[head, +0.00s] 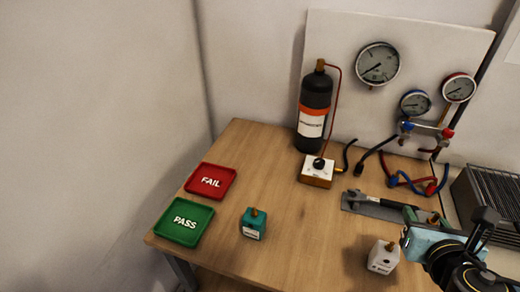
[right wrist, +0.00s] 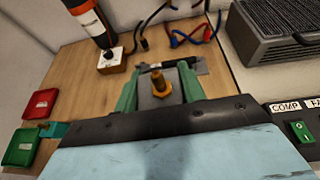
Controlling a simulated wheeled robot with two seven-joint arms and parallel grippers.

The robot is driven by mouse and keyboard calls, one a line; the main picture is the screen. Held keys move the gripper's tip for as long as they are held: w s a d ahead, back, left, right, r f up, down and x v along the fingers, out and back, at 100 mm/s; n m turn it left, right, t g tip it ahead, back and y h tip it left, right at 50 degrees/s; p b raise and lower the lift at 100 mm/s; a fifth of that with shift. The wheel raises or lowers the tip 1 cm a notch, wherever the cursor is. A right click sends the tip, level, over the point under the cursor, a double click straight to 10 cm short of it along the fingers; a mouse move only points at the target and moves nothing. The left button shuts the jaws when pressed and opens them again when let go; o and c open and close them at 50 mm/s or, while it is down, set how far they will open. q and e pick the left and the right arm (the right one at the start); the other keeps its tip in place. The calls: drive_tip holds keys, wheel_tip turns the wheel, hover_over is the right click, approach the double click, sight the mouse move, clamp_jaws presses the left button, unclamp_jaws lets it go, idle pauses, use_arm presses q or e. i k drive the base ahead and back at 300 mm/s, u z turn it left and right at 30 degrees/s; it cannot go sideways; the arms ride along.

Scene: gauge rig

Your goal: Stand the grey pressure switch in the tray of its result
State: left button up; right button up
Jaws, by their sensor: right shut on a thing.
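My right gripper (head: 424,216) is at the right of the head view. In the right wrist view its green fingers (right wrist: 158,92) are shut on a grey block with a brass fitting, the grey pressure switch (right wrist: 150,101). In the head view the gripper hides most of this switch. Its fitting points up; I cannot tell if its base touches the table. The green PASS tray (head: 184,238) and red FAIL tray (head: 228,193) lie at the table's left and look empty. My left gripper is not in view.
A teal switch (head: 252,225) stands right of the PASS tray. A whitish switch (head: 383,258) stands near my right gripper. Behind are a black bottle (head: 315,115), a white-topped brass-fitted block (head: 317,172), hoses and a gauge board (head: 335,60). The middle table is clear.

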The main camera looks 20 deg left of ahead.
sight(184, 223)
drive_tip(key=u, duration=0.75)
drive_tip(key=k, duration=0.25)
drive_tip(key=u, duration=0.9)
